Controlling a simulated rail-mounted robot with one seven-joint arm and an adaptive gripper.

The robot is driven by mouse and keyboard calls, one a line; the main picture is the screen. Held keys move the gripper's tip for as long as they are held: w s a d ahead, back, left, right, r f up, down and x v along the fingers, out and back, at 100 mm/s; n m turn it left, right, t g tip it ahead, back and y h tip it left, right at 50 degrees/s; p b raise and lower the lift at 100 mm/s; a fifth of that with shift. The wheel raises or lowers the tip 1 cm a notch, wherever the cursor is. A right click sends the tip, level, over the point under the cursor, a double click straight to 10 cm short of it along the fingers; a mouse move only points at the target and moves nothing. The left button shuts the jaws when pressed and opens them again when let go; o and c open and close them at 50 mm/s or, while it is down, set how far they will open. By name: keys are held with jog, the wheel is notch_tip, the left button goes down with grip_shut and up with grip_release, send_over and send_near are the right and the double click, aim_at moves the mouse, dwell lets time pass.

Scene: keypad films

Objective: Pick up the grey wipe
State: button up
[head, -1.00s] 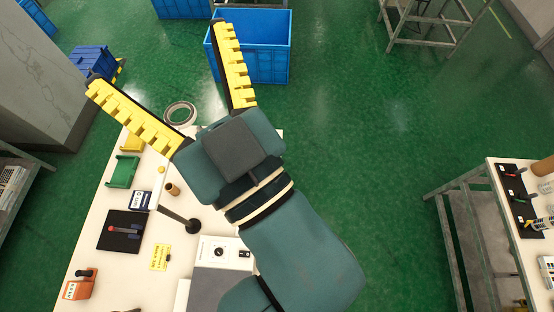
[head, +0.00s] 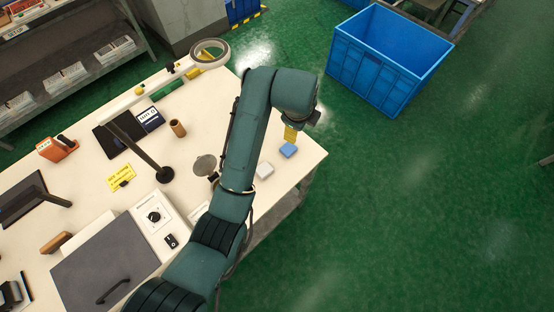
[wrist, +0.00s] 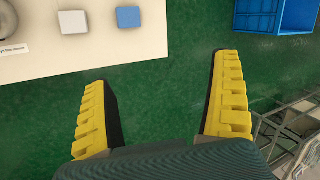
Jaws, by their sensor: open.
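A pale grey-white square pad (head: 265,170), which looks like the grey wipe, lies flat near the right front corner of the white table. It shows at the top of the wrist view (wrist: 73,22). A blue square pad (head: 288,150) lies beside it, apart from it, and also shows in the wrist view (wrist: 128,17). My gripper (wrist: 162,70) has its yellow fingers wide apart with nothing between them. It is over the green floor just off the table edge, with both pads beyond its fingertips. In the head view only a bit of yellow finger (head: 290,134) shows.
On the white table (head: 310,160) stand a round magnifier lamp (head: 210,53), a brown cup (head: 178,128), a dark post (head: 140,148), a round grey disc (head: 204,166) and a grey-lidded machine (head: 105,270). A blue crate (head: 375,70) stands on the floor at the back right.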

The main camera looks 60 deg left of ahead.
jog(key=s+a+f+m+g+h+b, duration=0.3)
jog(key=s+a+f+b, duration=0.15)
jog(key=s+f, duration=0.75)
send_over(263, 168)
jog(key=shift+g, duration=0.3)
jog(key=f, duration=1)
jog(key=shift+s+a+f+b, duration=0.25)
jog(key=shift+a+b, duration=0.15)
jog(key=f, duration=0.2)
jog(key=f+b, duration=0.1)
jog(key=f, duration=0.3)
jog(key=shift+w+d+b, duration=0.25)
jog(key=shift+d+b, duration=0.05)
jog(key=shift+b, duration=0.1)
jog(key=c, duration=0.9)
